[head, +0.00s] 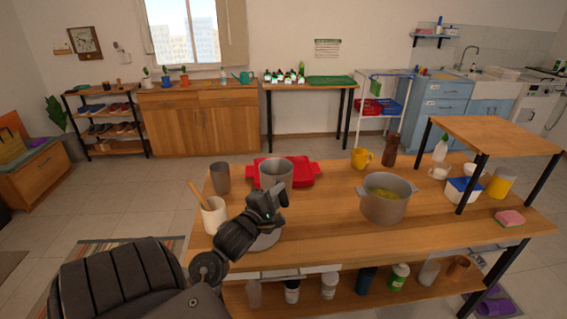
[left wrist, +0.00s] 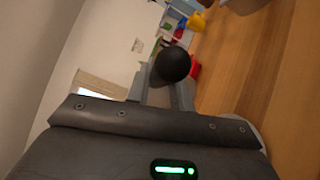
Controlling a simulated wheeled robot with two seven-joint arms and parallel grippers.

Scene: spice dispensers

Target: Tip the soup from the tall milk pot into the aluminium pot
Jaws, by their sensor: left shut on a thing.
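The tall milk pot (head: 276,172) is a grey metal vessel left of the middle of the table. My left gripper (head: 276,196) is at its near side, in front of its lower part. In the left wrist view, the left gripper's fingers (left wrist: 162,92) are shut around a dark handle with a round black end (left wrist: 172,65). The pot's base is hidden. The aluminium pot (head: 385,209) is wide, with side handles, and stands right of the middle. My right gripper is not in view.
A red tray (head: 309,173) lies behind the milk pot. A grey cup (head: 220,178) and a white crock with a wooden spoon (head: 214,216) are at left. A grey disc (head: 268,242) lies below my gripper.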

